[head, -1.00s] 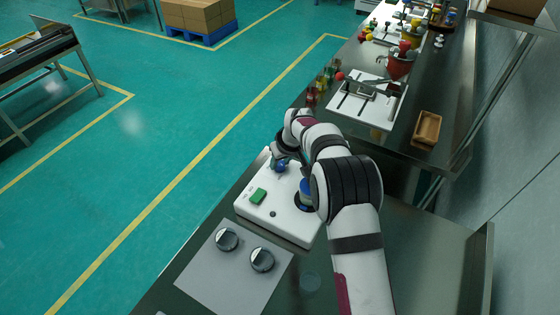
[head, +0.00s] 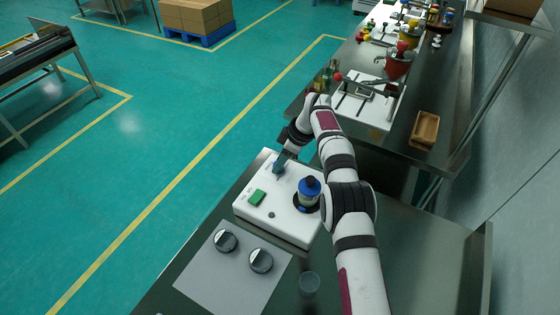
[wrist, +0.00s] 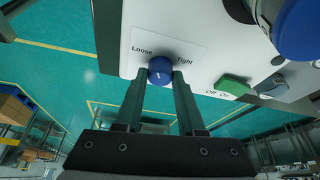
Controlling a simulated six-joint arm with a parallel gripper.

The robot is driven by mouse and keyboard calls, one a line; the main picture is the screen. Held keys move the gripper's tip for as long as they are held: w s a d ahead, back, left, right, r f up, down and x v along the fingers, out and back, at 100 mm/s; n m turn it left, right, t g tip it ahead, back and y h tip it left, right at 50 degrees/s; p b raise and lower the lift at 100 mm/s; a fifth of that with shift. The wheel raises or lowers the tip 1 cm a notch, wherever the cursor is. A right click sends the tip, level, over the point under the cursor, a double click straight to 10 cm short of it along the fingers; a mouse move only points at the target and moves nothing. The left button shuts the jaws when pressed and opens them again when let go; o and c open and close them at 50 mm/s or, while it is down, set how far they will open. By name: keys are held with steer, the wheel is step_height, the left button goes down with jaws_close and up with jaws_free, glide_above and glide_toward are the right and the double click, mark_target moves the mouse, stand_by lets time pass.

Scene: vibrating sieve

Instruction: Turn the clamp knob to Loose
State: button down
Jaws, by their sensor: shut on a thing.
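The clamp knob (wrist: 160,70) is a blue round knob on the white sieve housing (head: 300,232). In the wrist view it sits between the printed words "Loose" on its left and "Tight" on its right. A small pale mark shows on the knob; I cannot tell exactly which way it points. My gripper (wrist: 160,78) is shut on the knob, one finger on each side. In the head view my gripper (head: 281,163) is at the housing's far left corner and mostly hides the knob.
A blue-capped bottle (head: 309,190) stands on the housing close to my arm. A green switch (head: 257,197) is nearer the front.

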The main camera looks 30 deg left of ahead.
steer(key=shift+f+n, duration=0.1)
steer(key=shift+n, duration=0.4)
steer(key=c, duration=0.5)
jaws_free()
steer(key=v, duration=1.2)
steer(key=shift+w, duration=0.2)
